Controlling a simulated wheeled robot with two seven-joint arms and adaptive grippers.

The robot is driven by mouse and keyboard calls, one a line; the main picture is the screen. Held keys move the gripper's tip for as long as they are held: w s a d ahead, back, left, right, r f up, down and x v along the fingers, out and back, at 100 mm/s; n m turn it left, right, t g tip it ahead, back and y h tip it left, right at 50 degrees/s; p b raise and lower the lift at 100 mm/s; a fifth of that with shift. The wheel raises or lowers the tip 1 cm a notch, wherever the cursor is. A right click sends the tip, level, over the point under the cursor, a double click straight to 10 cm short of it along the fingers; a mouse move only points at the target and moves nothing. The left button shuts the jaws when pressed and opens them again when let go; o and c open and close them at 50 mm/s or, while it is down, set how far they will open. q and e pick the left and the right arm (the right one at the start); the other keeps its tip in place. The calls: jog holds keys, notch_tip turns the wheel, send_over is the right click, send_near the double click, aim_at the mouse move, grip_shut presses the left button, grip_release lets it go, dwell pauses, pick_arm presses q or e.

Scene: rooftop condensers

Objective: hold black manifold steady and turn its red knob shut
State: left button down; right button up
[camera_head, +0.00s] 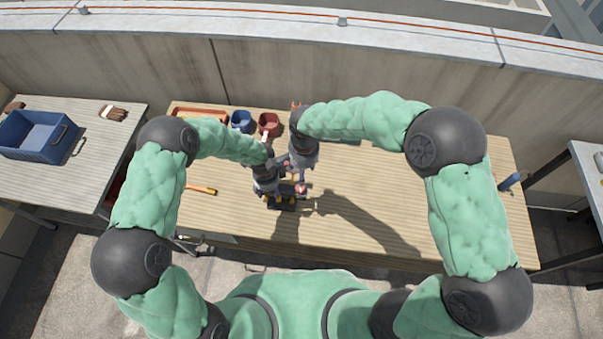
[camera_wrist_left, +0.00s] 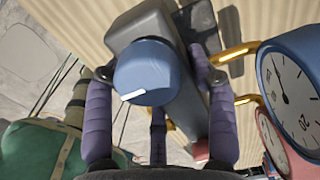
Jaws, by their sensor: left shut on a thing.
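The black manifold (camera_head: 284,206) stands near the front of the wooden workbench, partly hidden by my grippers. In the left wrist view its dark grey body (camera_wrist_left: 145,22) fills the top middle, with a blue knob (camera_wrist_left: 147,72) having a white mark. A blue gauge (camera_wrist_left: 292,88) and a red gauge (camera_wrist_left: 270,138) sit on brass pipes at its right. The red knob (camera_head: 300,188) shows small at the manifold's right. My right gripper (camera_head: 302,176) is just above it; its fingers are too small to judge.
A blue bin (camera_head: 241,119), a red bin (camera_head: 268,121) and an orange tray (camera_head: 200,112) stand at the back. An orange-handled tool (camera_head: 203,189) lies left. A blue crate (camera_head: 58,149) is on the left table. The workbench's right half is mostly clear.

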aim_at(300, 188)
jog(key=shift+r, duration=0.15)
jog(key=f+n, duration=0.4)
jog(key=n, duration=0.3)
jog(key=f+n, duration=0.4)
jog(key=n, duration=0.3)
jog(key=f+n, duration=0.4)
jog(key=n, duration=0.3)
jog(key=shift+w+a, duration=0.2)
jog(key=shift+a, duration=0.05)
dwell(0.4)
jog(key=shift+r, duration=0.1)
jog(key=c, duration=1.2)
